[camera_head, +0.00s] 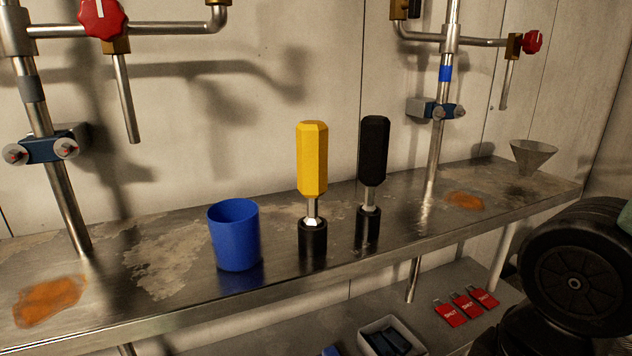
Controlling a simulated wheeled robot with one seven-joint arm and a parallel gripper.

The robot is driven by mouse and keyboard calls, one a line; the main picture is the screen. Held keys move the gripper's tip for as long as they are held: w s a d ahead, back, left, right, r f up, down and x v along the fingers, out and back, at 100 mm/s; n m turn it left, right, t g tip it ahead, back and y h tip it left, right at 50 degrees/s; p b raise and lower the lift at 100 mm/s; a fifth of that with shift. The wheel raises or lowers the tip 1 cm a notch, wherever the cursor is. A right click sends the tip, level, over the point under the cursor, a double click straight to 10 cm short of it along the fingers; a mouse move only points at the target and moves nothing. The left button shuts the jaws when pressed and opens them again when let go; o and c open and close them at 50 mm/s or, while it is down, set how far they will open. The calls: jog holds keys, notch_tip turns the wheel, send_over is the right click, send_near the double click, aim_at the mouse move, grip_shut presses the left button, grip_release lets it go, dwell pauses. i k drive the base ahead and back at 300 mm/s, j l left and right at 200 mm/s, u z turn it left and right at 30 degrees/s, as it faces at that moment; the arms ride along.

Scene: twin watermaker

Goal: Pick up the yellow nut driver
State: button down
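The yellow nut driver (312,160) stands upright on the metal shelf (180,300), near the middle of the view. Its faceted yellow handle is on top, with a metal shaft below and its lower end in a short black holder (313,242). My gripper is not in view, so its state and its distance from the driver are not shown.
A black-handled driver (373,152) stands just right, in its own black holder. A blue cup (235,236) stands to the left. Metal pipes with red valves (102,18) rise on both sides. A funnel (532,158) sits far right. Red tags (466,306) lie below.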

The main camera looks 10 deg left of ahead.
aim_at(311, 136)
jog(key=u, duration=0.4)
jog(key=l+u, duration=0.15)
jog(key=u, duration=0.7)
jog(key=k, duration=0.05)
